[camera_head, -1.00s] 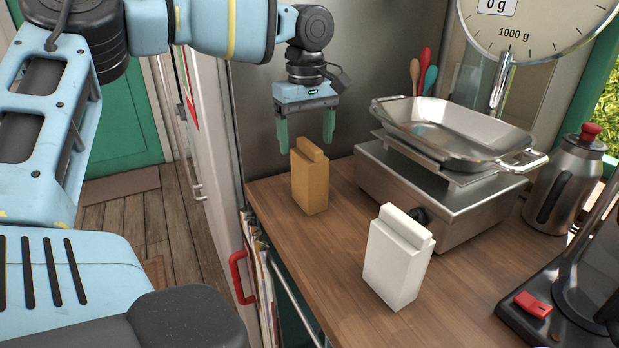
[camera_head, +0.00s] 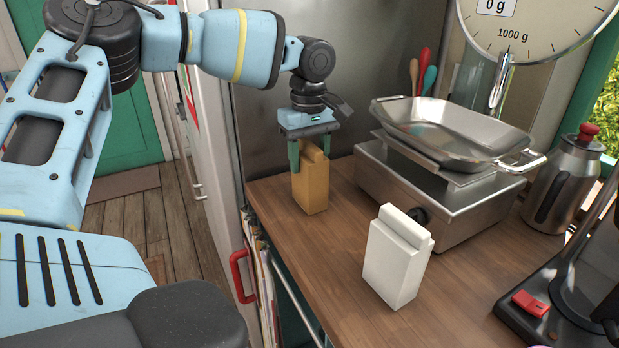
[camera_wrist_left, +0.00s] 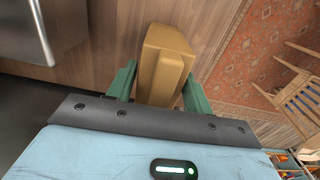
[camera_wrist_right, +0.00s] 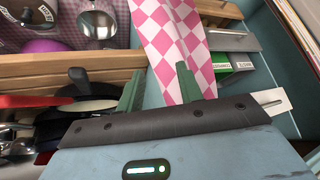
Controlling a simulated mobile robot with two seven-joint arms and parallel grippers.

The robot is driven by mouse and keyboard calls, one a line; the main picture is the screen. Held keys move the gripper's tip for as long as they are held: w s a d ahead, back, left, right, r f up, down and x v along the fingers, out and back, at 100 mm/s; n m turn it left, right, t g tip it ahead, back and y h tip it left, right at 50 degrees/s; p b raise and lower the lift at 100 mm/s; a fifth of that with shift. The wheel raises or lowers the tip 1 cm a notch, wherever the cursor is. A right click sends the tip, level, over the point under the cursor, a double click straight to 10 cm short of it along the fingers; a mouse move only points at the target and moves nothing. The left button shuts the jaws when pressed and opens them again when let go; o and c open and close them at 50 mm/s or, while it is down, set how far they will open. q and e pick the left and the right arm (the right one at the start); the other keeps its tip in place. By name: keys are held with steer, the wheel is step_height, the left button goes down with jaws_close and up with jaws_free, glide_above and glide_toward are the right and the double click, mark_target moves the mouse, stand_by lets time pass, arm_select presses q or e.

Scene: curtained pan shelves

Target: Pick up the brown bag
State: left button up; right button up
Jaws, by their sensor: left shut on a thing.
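The brown bag (camera_head: 311,188) stands upright on the wooden counter, left of the scale. My left gripper (camera_head: 309,157) is over its top, with one green finger on each side, shut on it. The left wrist view shows the brown bag (camera_wrist_left: 163,62) between the two fingers of the left gripper (camera_wrist_left: 160,80). The bag's base appears to rest on the counter. My right gripper (camera_wrist_right: 160,85) shows only in the right wrist view. Its fingers are apart, in front of a pink-and-white checked curtain (camera_wrist_right: 168,40), and I see nothing gripped.
A white bag (camera_head: 396,258) stands on the counter (camera_head: 345,290) at the front. A scale (camera_head: 440,200) with a metal pan (camera_head: 455,130) is right of the brown bag. A metal flask (camera_head: 565,185) stands far right. Pans (camera_wrist_right: 75,108) are on shelves near my right gripper.

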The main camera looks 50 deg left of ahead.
mark_target(308, 145)
arm_select(q)
steer(key=c, duration=0.6)
steer(key=shift+r, duration=0.15)
steer(key=shift+r, duration=0.45)
steer(key=shift+s+r, duration=0.25)
steer(key=shift+r, duration=1)
steer(key=s+d, duration=0.1)
steer(key=s, duration=0.4)
steer(key=s+d+r, duration=0.1)
steer(key=s, duration=0.4)
steer(key=s+d, duration=0.1)
steer(key=s, duration=0.4)
steer(key=shift+s+r+p, duration=0.1)
steer(key=shift+r+p, duration=0.1)
steer(key=shift+p, duration=0.15)
